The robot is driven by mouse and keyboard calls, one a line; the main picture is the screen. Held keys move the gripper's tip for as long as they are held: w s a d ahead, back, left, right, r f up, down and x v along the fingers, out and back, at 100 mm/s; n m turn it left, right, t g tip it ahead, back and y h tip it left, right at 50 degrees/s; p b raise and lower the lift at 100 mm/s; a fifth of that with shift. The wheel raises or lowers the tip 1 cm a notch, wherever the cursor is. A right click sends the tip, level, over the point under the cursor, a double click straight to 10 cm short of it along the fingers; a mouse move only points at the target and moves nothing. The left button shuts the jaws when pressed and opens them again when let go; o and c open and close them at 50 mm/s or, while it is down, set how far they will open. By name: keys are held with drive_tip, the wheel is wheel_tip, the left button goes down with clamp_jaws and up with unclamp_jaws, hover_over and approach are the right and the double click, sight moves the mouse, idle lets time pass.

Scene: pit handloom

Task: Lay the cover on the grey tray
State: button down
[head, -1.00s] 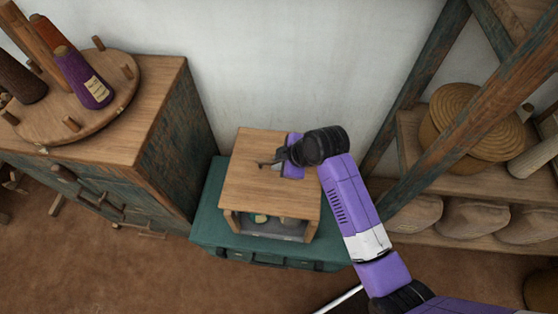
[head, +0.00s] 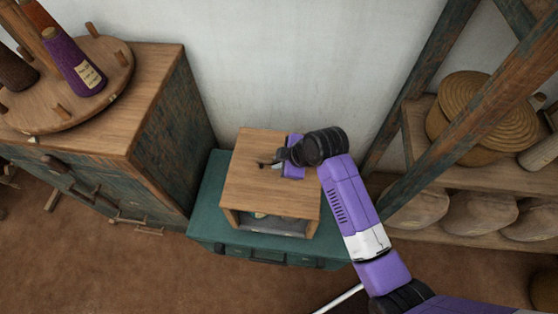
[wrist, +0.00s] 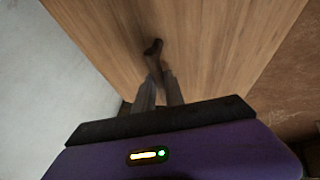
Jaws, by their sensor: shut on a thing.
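The cover (head: 260,192) is a square light-wood board with a small dark knob. My gripper (head: 270,163) is shut on this knob (wrist: 153,48), seen in the wrist view, and holds the cover level. The grey tray (head: 272,228) is under the cover, with only its front part showing below the cover's front edge. Some small pale and greenish contents are partly visible inside. The rest of the tray is hidden, and I cannot tell whether the cover touches it.
The tray stands on a green chest (head: 206,205) against a white wall. A wooden cabinet (head: 150,110) with a round peg stand (head: 70,105) and yarn cones is at left. A timber rack (head: 465,175) with baskets and sacks is at right.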

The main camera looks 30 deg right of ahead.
drive_tip(key=c, duration=1.3)
unclamp_jaws()
drive_tip(key=shift+c, duration=0.2)
drive_tip(key=v, duration=0.8)
drive_tip(key=shift+w, duration=0.1)
